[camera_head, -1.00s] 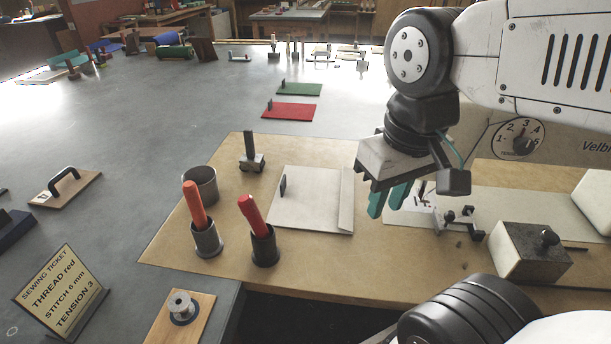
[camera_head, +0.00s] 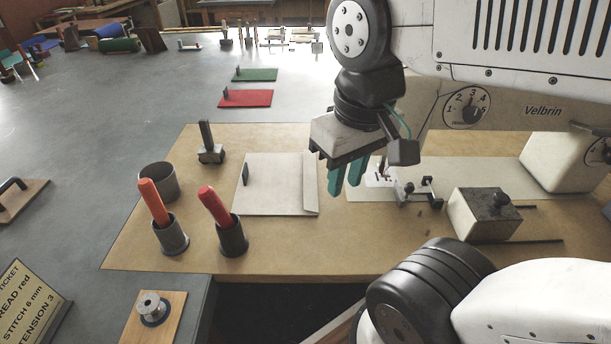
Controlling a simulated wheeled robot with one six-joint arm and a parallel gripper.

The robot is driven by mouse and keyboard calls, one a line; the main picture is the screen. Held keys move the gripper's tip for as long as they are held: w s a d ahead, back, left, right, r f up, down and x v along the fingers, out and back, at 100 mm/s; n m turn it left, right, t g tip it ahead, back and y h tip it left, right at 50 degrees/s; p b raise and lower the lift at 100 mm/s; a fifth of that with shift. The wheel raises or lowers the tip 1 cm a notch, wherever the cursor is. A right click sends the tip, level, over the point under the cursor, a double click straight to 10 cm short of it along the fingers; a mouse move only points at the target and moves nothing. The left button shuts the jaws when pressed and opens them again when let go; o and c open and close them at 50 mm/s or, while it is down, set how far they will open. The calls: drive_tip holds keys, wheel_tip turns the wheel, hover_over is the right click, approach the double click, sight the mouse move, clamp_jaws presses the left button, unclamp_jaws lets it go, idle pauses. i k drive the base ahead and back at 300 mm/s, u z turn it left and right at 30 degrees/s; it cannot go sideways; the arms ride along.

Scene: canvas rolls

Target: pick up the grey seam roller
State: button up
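A grey tool with an upright dark handle and a small block-like foot (camera_head: 210,145), which looks like the seam roller, stands on the brown board at its back left. Its foot is too small to make out fully. My gripper (camera_head: 346,176) has two teal fingers pointing down, a little apart, with nothing visible between them. It hangs above the board, right of the pale flat panel and well to the right of the grey tool, not touching it.
A pale panel (camera_head: 268,184) lies between the tool and my gripper. Two cups with red-orange handles (camera_head: 171,238) (camera_head: 232,240) and an empty grey cup (camera_head: 158,182) stand in front of the tool. A sewing machine (camera_head: 560,160) and a dark-topped block (camera_head: 485,215) are at right.

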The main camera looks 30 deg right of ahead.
sight(208, 151)
drive_tip(key=u, duration=1.35)
drive_tip(key=k, duration=0.75)
drive_tip(key=z, duration=0.95)
drive_tip(key=i, duration=0.5)
